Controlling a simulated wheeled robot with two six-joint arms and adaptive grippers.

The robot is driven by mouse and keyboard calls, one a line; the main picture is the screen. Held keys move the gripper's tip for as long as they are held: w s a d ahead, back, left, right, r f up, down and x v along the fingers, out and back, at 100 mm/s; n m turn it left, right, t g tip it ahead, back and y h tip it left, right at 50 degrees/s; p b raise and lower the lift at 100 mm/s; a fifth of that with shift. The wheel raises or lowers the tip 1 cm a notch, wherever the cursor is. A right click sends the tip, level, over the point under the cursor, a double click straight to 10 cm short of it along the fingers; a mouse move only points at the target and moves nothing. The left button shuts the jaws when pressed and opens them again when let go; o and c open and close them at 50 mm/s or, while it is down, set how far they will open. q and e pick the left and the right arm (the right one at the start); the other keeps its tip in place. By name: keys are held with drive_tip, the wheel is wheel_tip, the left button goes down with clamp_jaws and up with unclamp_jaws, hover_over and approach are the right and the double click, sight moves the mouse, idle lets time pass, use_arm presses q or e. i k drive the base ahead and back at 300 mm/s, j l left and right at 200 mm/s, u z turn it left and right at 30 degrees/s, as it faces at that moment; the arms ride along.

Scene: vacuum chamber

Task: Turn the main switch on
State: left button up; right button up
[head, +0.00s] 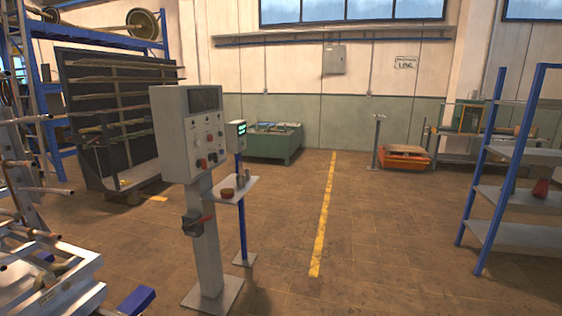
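A grey control cabinet (190,132) stands on a pale upright post (205,250) with a square base plate on the floor, left of centre. Its front carries a dark display (205,99), several small knobs or buttons and a red button (201,163). The handle looks close to level; any on or off marking is too small to read. Neither of my grippers is in view.
Right behind the cabinet, a blue post (242,222) carries a small tray (238,189) and a lit display unit (237,136). A pale metal frame (55,285) is at lower left. Blue shelving (515,235) stands at right. The floor around the yellow line (324,225) is clear.

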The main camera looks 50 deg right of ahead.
sight(202, 163)
drive_tip(key=z, duration=0.95)
drive_tip(key=u, duration=0.45)
drive_tip(key=i+l+u, duration=0.4)
drive_tip(key=l+u, duration=0.2)
drive_tip(key=i+l+u, duration=0.1)
drive_tip(key=l+u, duration=0.2)
drive_tip(key=i+l+u, duration=0.1)
drive_tip(key=l+u, duration=0.2)
drive_tip(key=l, duration=0.1)
